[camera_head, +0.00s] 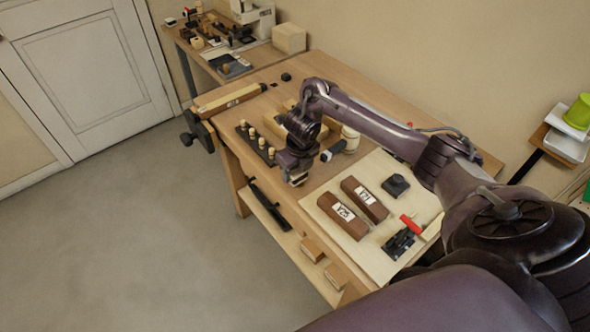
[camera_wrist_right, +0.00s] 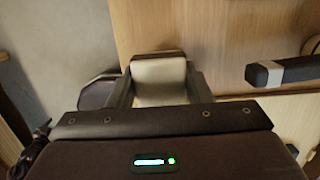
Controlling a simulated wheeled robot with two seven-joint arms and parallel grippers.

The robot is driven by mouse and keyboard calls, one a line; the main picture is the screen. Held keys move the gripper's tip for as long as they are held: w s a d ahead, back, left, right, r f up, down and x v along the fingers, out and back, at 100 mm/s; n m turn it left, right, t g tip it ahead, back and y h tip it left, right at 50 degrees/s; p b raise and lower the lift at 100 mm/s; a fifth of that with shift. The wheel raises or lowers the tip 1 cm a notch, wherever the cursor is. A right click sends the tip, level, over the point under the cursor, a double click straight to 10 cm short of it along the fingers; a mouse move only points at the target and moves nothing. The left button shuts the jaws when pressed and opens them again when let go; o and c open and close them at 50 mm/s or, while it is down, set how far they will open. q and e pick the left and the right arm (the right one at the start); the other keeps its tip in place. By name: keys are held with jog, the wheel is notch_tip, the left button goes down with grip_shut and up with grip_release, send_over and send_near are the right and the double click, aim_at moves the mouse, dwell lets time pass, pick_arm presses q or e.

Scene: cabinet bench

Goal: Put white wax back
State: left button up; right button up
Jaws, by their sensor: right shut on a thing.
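My right gripper (camera_head: 297,180) is low over the front edge of the wooden bench (camera_head: 255,95), between the tool rack and the pale board. In the right wrist view the gripper (camera_wrist_right: 160,88) is shut on a cream-white block, which looks like the white wax (camera_wrist_right: 160,78). A dark brown strip shows along the block's far edge. In the head view the held block is mostly hidden by the gripper. The wrist view shows bench wood beyond the block and grey floor to the left. My left gripper is not in view.
A dark rack (camera_head: 256,143) with several wooden-handled tools stands left of my gripper. Two brown labelled blocks (camera_head: 343,215) lie on a pale board (camera_head: 385,262) to the right, with a black block (camera_head: 396,185) and a red-handled tool (camera_head: 410,223). A lower shelf (camera_head: 285,238) holds small boxes.

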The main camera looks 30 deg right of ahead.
jog(key=shift+f+b, duration=1.45)
jog(key=shift+b, duration=0.05)
dwell(1.7)
jog(key=o, duration=1.2)
jog(key=shift+r, duration=0.15)
jog(key=shift+s+r+p, duration=0.2)
jog(key=shift+r+p, duration=0.8)
jog(key=shift+r, duration=0.15)
jog(key=shift+s+r+p, duration=0.15)
jog(key=shift+r+p, duration=0.85)
jog(key=shift+r, duration=0.1)
jog(key=shift+s+r+p, duration=0.2)
jog(key=shift+r+p, duration=0.8)
jog(key=shift+r, duration=0.15)
jog(key=shift+f, duration=0.1)
